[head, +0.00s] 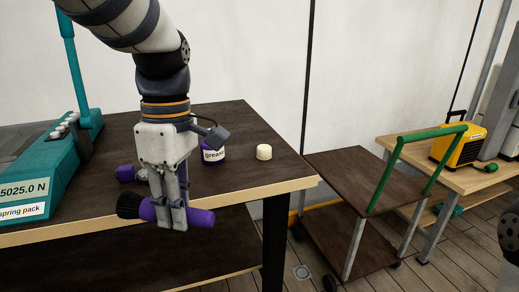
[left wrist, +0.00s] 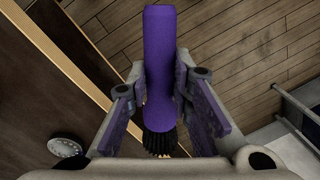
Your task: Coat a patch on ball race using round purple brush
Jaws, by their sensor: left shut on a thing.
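My left gripper (head: 172,222) is shut around the purple handle of a round brush (head: 201,217), held in front of the table's front edge. The brush lies roughly level, its black bristles pointing left in the head view. In the left wrist view the purple handle (left wrist: 159,50) stands between the fingers, with the dark bristles (left wrist: 160,143) toward the bottom. A pale round metal piece (left wrist: 67,146), perhaps the ball race, lies on the dark table surface. In the head view a small metal piece (head: 142,175) shows partly behind the gripper. My right gripper is not in view.
Another purple object (head: 125,173) lies left of the gripper. A teal spring tester (head: 45,160) occupies the left. A green-handled cart (head: 365,185) stands right.

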